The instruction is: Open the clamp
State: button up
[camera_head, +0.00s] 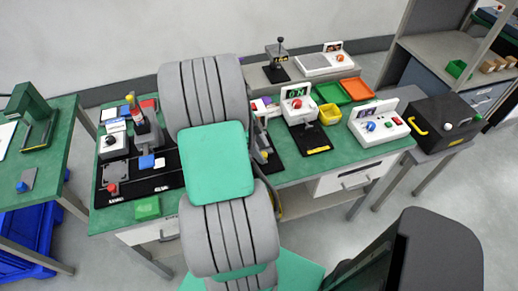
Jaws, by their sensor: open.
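I cannot tell for sure which fixture is the clamp. A grey upright fixture (147,135) with a dark top and a blue block at its foot stands on a black board (138,181) at the left of the green bench; it may be the clamp. A partly covered fixture (263,148) with grey and yellow parts shows just right of my arm. My arm crosses the middle of the view and hides the bench behind it. My gripper is hidden behind the arm.
The green bench (290,172) also carries a white unit with a display (296,106), a yellow bin (330,115), green (332,93) and orange (354,89) trays, and a white button box (378,124). A black case (443,121) stands right. Another green table (52,165) stands left.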

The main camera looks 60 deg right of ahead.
jog(key=shift+s+f, duration=0.15)
jog(key=shift+f, duration=0.4)
grip_shut()
dwell(0.9)
jog(key=shift+s, duration=0.1)
